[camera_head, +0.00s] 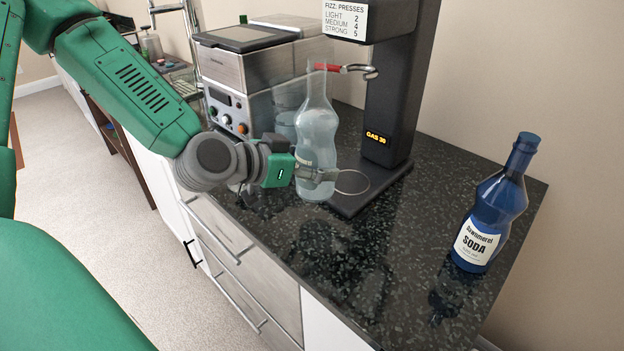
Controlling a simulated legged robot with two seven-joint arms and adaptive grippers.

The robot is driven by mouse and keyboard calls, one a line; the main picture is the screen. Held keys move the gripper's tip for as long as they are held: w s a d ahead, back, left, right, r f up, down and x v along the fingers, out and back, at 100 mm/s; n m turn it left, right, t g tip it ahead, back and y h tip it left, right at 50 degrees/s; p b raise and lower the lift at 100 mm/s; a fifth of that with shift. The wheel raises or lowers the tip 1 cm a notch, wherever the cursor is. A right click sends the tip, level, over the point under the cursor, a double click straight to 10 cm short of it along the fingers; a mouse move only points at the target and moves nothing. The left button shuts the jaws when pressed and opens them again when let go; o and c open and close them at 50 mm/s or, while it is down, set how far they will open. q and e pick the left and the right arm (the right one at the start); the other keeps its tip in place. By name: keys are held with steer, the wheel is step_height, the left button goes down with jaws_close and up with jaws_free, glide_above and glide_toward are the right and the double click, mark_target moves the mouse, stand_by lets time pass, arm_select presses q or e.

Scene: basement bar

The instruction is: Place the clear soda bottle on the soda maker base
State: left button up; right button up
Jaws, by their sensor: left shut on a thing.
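The clear soda bottle (317,135) stands upright in front of the soda maker (390,95), near its base (357,200). My left gripper (307,176) is shut on the lower part of the bottle, coming from the left. The base is a dark plate with a metal ring (352,183) just right of the bottle. The bottle's bottom is close to the base's left edge; I cannot tell whether it touches the counter or the base. A red-handled lever (335,68) shows at the bottle's neck. My right gripper is not in view.
A blue soda bottle (493,205) stands on the right of the dark speckled counter (390,260). A silver coffee machine (240,75) stands behind the clear bottle. The counter's front edge runs above grey drawers (240,255). The counter middle is clear.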

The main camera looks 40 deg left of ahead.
arm_select(q)
steer(key=b, duration=0.1)
steer(key=a, duration=0.1)
steer(key=w+a+b, duration=0.1)
steer(key=shift+a+f+b, duration=0.2)
steer(key=shift+f+b, duration=0.15)
steer(key=shift+f, duration=0.05)
steer(key=shift+a+b, duration=0.15)
steer(key=shift+b, duration=0.2)
steer(key=shift+d+r+b, duration=0.1)
steer(key=shift+d+b, duration=0.1)
steer(key=shift+b, duration=0.15)
steer(key=w+d, duration=0.3)
steer(key=w, duration=0.5)
steer(key=shift+w+d+r, duration=0.25)
steer(key=shift+w+d, duration=0.1)
steer(key=shift+w+a, duration=0.3)
steer(key=f, duration=0.1)
steer(key=d+f, duration=0.1)
steer(key=shift+w+d+f+b, duration=0.2)
steer(key=shift+w+f+b, duration=0.1)
steer(key=shift+w+f, duration=0.1)
steer(key=shift+s+f, duration=0.1)
steer(key=shift+f, duration=0.25)
steer(key=shift+a, duration=0.1)
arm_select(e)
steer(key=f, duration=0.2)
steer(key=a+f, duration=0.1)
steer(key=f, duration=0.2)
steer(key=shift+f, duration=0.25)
